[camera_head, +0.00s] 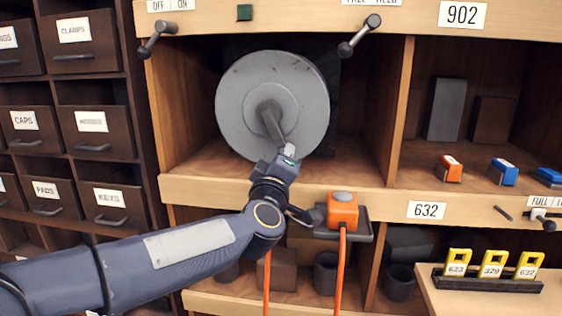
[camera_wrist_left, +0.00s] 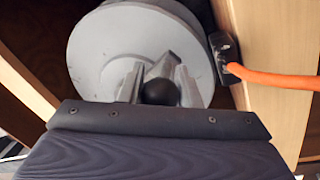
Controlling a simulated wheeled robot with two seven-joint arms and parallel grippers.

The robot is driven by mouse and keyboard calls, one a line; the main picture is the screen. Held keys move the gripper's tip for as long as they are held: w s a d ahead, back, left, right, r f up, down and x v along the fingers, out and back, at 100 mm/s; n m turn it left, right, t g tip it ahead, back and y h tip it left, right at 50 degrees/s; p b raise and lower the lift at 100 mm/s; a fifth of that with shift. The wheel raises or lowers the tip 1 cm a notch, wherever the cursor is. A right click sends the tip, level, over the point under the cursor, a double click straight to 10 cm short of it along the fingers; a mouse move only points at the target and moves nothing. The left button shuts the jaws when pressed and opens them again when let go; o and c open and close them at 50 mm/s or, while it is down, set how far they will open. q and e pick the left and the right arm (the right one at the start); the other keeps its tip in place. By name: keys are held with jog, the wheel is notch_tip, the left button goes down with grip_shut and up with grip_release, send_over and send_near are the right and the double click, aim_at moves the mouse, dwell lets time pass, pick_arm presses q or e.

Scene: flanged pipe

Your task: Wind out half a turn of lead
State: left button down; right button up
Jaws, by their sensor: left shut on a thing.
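A large grey reel disc (camera_head: 290,85) stands in an open wooden bay, with a crank arm (camera_head: 271,124) running down from its hub. My left gripper (camera_head: 288,154) is at the crank's lower end. In the left wrist view its two fingers (camera_wrist_left: 160,82) are closed around a dark round knob (camera_wrist_left: 160,93) in front of the reel disc (camera_wrist_left: 95,50). An orange block (camera_head: 343,212) sits on a dark bracket below the bay, with the orange lead (camera_head: 341,270) hanging from it. The lead also shows in the left wrist view (camera_wrist_left: 275,80). My right gripper is not seen.
A lever (camera_head: 160,38) under an OFF/ON label and another lever (camera_head: 358,36) under a partly cut-off label jut out above the bay. Labelled drawers (camera_head: 90,45) stand left. Yellow numbered tags (camera_head: 493,263) stand in a rack at lower right.

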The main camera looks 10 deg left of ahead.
pick_arm(q)
jog(key=c, duration=1.1)
grip_release()
jog(key=shift+o, duration=0.2)
jog(key=shift+s, duration=0.1)
jog(key=s+f, duration=0.1)
jog(key=s, duration=0.6)
jog(key=shift+s+a+f, duration=0.15)
jog(key=shift+s+a, duration=0.1)
jog(key=shift+a, duration=0.05)
